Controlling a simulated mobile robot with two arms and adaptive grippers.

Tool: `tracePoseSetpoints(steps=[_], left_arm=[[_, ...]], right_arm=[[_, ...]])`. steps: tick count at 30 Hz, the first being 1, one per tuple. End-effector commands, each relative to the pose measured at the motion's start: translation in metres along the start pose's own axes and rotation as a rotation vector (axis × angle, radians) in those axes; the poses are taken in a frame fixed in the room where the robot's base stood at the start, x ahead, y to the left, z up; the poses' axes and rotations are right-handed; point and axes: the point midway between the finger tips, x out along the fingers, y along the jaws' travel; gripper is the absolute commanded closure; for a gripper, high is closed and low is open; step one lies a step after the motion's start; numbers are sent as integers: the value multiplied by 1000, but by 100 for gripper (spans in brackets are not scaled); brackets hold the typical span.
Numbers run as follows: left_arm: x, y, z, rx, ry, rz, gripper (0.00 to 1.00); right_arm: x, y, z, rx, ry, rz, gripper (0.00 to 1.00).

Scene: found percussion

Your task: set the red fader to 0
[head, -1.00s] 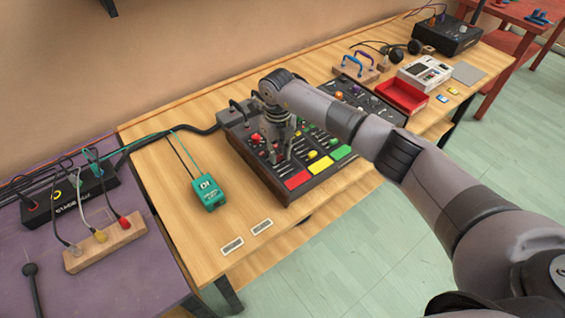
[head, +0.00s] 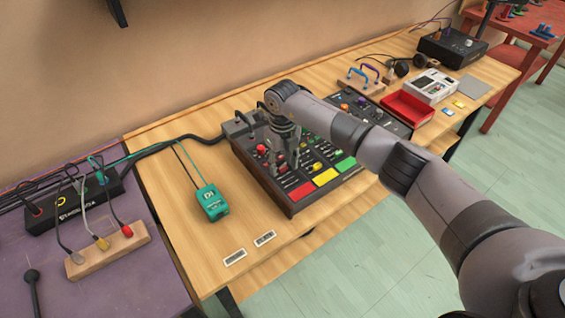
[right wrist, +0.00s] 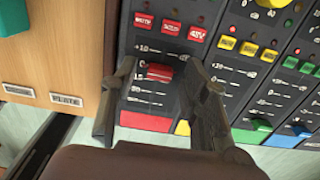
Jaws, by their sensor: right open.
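The mixer (head: 276,190) is a dark console with a wooden edge and coloured channels, on the wooden table. In the right wrist view the red fader (right wrist: 160,72) is a red cap on the red channel, near the upper part of its scale. The exact mark beside it is too small to read surely. My right gripper (right wrist: 160,67) is open, with one finger on either side of the cap; I cannot tell whether either finger touches it. In the head view the right gripper (head: 286,166) is low over the mixer and hides the cap. My left gripper is not in view.
Red buttons (right wrist: 172,27) sit just above the fader, and yellow, green and blue channel controls lie to its right. A teal box (head: 211,202) with a cable stands left of the mixer. A red tray (head: 407,106) is farther right. The table's front left is mostly clear.

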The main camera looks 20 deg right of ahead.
Motion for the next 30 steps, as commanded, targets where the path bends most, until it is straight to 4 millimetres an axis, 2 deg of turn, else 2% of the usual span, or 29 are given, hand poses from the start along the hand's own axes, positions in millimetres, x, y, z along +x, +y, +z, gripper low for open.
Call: tracePoseSetpoints(steps=[5,12,18,24,30], left_arm=[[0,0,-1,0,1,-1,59],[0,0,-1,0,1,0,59],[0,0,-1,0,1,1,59],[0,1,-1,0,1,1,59],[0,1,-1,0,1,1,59]], right_arm=[[-17,-1,1,-1,-3,-1,58],[-68,-1,1,-1,-5,-2,58],[-103,-1,0,0,-3,-1,58],[-119,0,0,0,-1,-1,58],[-120,0,0,0,0,0,58]])
